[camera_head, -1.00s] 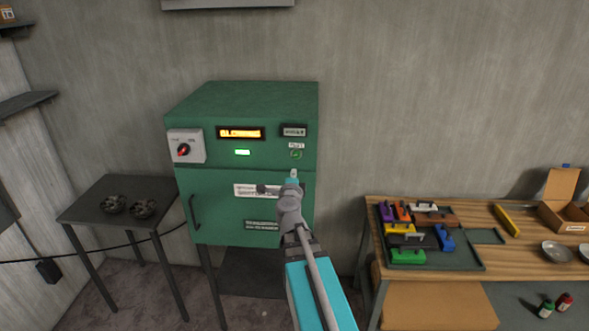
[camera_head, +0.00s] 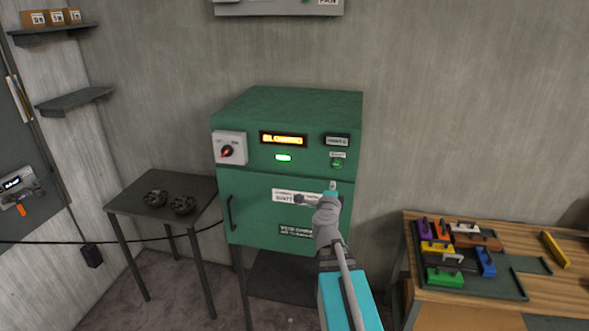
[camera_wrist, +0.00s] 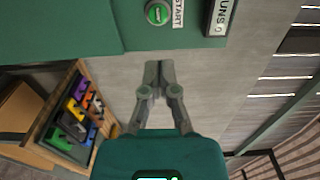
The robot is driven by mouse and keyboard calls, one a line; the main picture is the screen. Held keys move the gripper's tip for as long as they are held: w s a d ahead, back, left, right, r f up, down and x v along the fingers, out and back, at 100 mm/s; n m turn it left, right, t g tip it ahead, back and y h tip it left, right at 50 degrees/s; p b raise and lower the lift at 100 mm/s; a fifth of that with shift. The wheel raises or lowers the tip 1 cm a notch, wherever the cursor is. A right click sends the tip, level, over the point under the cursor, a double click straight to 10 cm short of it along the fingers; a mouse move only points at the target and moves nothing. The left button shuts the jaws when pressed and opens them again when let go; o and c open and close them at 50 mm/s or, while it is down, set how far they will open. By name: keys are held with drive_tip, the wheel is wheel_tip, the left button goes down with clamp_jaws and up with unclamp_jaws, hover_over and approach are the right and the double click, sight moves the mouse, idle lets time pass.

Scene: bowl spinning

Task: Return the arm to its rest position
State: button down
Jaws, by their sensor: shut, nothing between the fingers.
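My gripper (camera_wrist: 158,72) is shut and empty in the wrist view, its fingertips together in front of the grey wall. In the head view my arm reaches up from the bottom, and my gripper (camera_head: 333,187) is in front of the green machine's right side. The green machine (camera_head: 290,105) has a lit orange display (camera_head: 283,139), a lit green lamp (camera_head: 284,158) and a red-marked knob (camera_head: 227,151). Its green START button (camera_wrist: 158,13) is at the top of the wrist view, apart from the fingertips. The machine's lower door looks closed.
A small dark table (camera_head: 130,205) with two dark round parts stands left of the machine. A wooden bench (camera_head: 440,303) with a tray (camera_head: 512,288) of coloured blocks stands at the right. Wall shelves (camera_head: 75,100) are at the upper left. Bare wall lies between machine and bench.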

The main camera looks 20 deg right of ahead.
drive_tip(key=w+a+f+n+g+y+b, duration=0.1)
drive_tip(key=a+f+n+y+b, duration=0.1)
drive_tip(key=a+f+n+y, duration=0.45)
drive_tip(key=w+a+f+n+y+b, duration=0.1)
drive_tip(key=a+f+n+y+b, duration=0.15)
drive_tip(key=a+n, duration=0.45)
drive_tip(key=w+a+f+n+g+y+b, duration=0.1)
drive_tip(key=a+f+n+y, duration=0.35)
drive_tip(key=a, duration=0.55)
drive_tip(key=s+a+f+n+g+b, duration=0.3)
drive_tip(key=s+a+f+n+g, duration=0.3)
drive_tip(key=s+f, duration=0.4)
drive_tip(key=s+d+f+n+g+h+b, duration=0.1)
drive_tip(key=s+d+f+g+h+b, duration=0.1)
drive_tip(key=s+f+g, duration=0.4)
drive_tip(key=shift+s+g+h, duration=0.3)
drive_tip(key=shift+s+h, duration=0.15)
drive_tip(key=shift+s, duration=0.3)
